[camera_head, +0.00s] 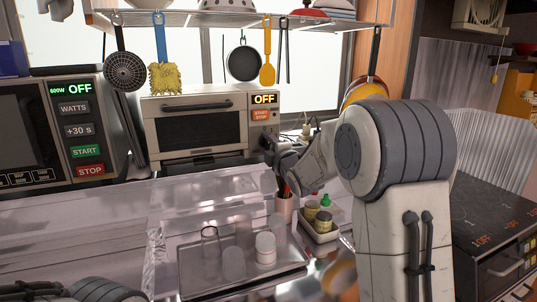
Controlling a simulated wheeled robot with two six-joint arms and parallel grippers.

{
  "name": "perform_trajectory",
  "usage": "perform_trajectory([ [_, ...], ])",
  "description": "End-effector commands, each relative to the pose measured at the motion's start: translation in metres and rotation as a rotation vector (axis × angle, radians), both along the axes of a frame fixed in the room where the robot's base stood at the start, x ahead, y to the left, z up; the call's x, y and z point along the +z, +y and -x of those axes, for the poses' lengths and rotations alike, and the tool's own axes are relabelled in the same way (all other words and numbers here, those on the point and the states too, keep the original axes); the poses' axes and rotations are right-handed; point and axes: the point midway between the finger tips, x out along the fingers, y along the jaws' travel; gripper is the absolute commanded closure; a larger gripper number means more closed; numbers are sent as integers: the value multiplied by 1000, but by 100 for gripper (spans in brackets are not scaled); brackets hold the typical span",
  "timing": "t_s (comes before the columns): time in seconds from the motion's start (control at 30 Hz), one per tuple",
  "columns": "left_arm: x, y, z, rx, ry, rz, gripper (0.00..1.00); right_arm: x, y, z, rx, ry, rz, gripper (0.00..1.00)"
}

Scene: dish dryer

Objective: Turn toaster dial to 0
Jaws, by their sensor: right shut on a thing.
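The toaster oven (200,108) stands at the back centre, with a glass door, a dark handle and a control strip on its right side. Its display (264,99) reads OFF above an orange START STOP button (261,115). My right gripper (268,147) is at the lower right of the control strip, where it is shut on the toaster dial. The dial itself is mostly hidden by the gripper. Part of my left arm shows at the bottom left, but its gripper is not in view.
A microwave (40,130) stands at the left. Utensils hang from the shelf (240,18) above the toaster.

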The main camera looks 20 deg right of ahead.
Motion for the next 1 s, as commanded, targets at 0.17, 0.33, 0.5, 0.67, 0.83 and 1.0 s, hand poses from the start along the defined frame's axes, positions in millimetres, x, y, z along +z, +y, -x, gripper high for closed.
perform_trajectory([
  [0.17, -6, 0, 0, 0, 0, 0, 100, -2, 1, 0, 2, 3, 26, 100],
  [0.33, -6, 0, 0, 0, 0, 0, 100, -2, 1, 0, 2, 4, 32, 100],
  [0.5, -6, 0, 0, 0, 0, 0, 100, -2, 1, 0, 2, 4, 32, 100],
  [0.67, -6, 0, 0, 0, 0, 0, 100, -2, 1, 0, 2, 3, 32, 20],
  [0.83, -6, 0, 0, 0, 0, 0, 100, -1, 0, 0, 1, 2, 30, 20],
  [1.0, -7, 0, 0, 0, 0, 0, 100, -1, 0, 3, 0, 0, 30, 20],
])
